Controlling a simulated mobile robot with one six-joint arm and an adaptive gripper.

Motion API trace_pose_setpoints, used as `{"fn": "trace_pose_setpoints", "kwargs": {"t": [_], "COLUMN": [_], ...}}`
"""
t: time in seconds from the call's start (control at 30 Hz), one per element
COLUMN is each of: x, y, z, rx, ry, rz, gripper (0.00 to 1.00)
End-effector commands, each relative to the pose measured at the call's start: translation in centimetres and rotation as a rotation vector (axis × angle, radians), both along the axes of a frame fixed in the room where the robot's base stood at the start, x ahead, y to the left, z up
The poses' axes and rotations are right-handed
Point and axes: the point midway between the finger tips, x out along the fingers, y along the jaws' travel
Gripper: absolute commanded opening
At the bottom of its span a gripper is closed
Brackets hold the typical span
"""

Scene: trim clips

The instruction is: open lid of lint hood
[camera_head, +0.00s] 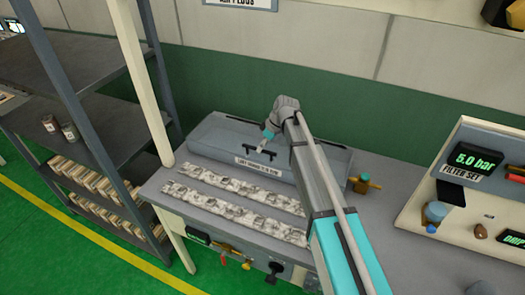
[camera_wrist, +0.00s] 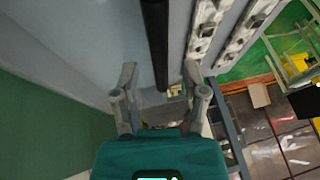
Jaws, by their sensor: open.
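The lint hood (camera_head: 215,139) is a long grey-blue box at the back of the bench, against the green wall. Its lid looks shut, and a black bar handle (camera_head: 259,152) sits above a white label at its front. My gripper (camera_head: 268,134) is at the handle, with my arm hiding part of the hood's right side. In the wrist view the black handle (camera_wrist: 156,40) runs down between the two fingers of my gripper (camera_wrist: 160,76). The fingers are apart, with a gap on each side of the bar. I cannot tell whether either touches it.
Two strips of grey patterned pieces (camera_head: 235,209) lie on the bench in front of the hood. A shelf rack (camera_head: 75,75) stands on the left. A panel with a pressure display (camera_head: 475,158) is on the right. A brass fitting (camera_head: 364,184) sits beside the hood.

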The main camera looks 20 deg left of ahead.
Motion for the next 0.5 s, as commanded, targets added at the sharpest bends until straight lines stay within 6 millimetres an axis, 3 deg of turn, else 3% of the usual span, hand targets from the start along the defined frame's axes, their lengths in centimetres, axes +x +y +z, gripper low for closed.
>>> {"fn": "trace_pose_setpoints", "kwargs": {"t": [0.5], "x": [-0.15], "y": [0.36], "z": [-0.60], "rx": [0.000], "ry": [0.000], "rz": [0.001], "gripper": [0.57]}}
